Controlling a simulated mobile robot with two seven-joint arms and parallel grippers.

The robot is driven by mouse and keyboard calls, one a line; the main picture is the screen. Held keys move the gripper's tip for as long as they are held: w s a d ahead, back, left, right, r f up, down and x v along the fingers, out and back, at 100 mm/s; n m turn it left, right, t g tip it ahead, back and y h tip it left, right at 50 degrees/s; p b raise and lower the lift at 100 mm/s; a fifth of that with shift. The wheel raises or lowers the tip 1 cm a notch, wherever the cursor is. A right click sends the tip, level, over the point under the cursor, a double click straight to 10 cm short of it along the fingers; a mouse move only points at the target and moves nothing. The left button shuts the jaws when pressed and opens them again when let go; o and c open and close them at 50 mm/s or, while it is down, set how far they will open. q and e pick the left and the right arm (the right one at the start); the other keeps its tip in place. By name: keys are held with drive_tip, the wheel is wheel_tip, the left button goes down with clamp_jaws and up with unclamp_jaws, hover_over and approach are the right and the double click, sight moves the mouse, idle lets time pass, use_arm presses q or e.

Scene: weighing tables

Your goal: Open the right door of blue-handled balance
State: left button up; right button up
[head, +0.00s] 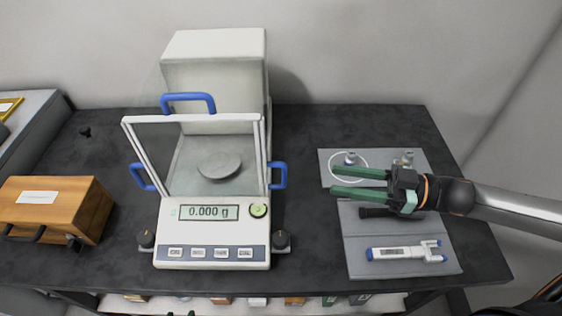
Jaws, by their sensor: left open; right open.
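The blue-handled balance (217,239) stands on the dark table, with a glass draft shield in front of a white column. Its display reads 0.000 g. A blue handle (279,176) sits on the right door (265,156), one on the left door (142,176) and one on top (188,102). The right door looks shut. The round weighing pan (219,166) inside is empty. My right gripper (333,181) has green fingers, is open and empty, and points left over the grey mat, to the right of the right handle and apart from it. My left gripper is not in view.
A grey mat (405,265) holds a digital caliper-like tool (402,252), a dark object (376,212) and small metal items near a white ring (349,160). A wooden box (57,206) stands at left. Bare table (305,225) lies between balance and mat.

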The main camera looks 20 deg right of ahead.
sight(284, 182)
drive_tip(key=shift+p+x, duration=0.35)
drive_tip(key=shift+x, duration=5.5)
clamp_jaws()
